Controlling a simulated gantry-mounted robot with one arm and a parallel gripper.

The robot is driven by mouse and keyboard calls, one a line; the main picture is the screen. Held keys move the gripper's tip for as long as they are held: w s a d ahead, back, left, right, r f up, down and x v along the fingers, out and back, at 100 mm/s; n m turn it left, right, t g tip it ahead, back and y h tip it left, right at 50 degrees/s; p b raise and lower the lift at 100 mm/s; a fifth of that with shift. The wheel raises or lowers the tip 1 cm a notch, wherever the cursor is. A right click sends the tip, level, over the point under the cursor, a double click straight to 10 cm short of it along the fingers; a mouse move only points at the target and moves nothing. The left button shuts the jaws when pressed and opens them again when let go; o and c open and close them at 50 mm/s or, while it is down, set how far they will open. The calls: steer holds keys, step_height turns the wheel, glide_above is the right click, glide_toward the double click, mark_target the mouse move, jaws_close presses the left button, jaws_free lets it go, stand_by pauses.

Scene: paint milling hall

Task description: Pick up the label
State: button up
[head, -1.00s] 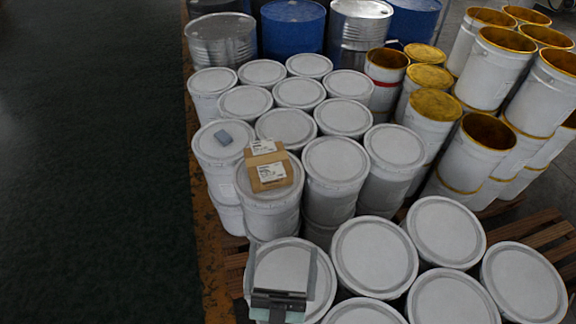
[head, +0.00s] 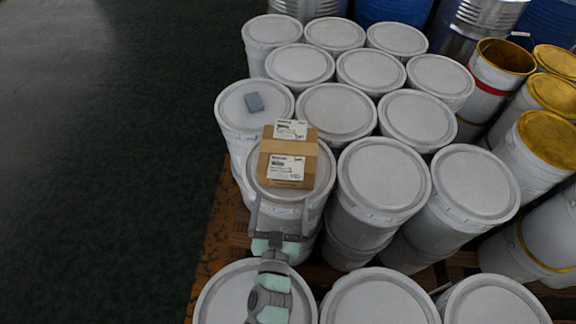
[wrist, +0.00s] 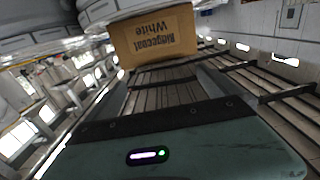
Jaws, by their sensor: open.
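A cardboard box (head: 304,148) sits on a white lidded bucket. Two white printed labels show on it in the head view: one at its far edge (head: 291,129), the other on its near part (head: 287,168). I cannot tell whether either is loose. My gripper (head: 280,216) is open and empty, just on the near side of the box and apart from the labels.
White lidded buckets crowd around on a wooden pallet. Open gold-lined buckets (head: 506,57) stand at right. The dark floor (head: 100,180) at left is clear.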

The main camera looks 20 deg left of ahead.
mark_target(286, 167)
steer(key=x, duration=0.7)
steer(key=shift+w+r, duration=0.1)
steer(key=shift+w, duration=0.25)
steer(key=shift+s, duration=0.1)
steer(key=c, duration=1.1)
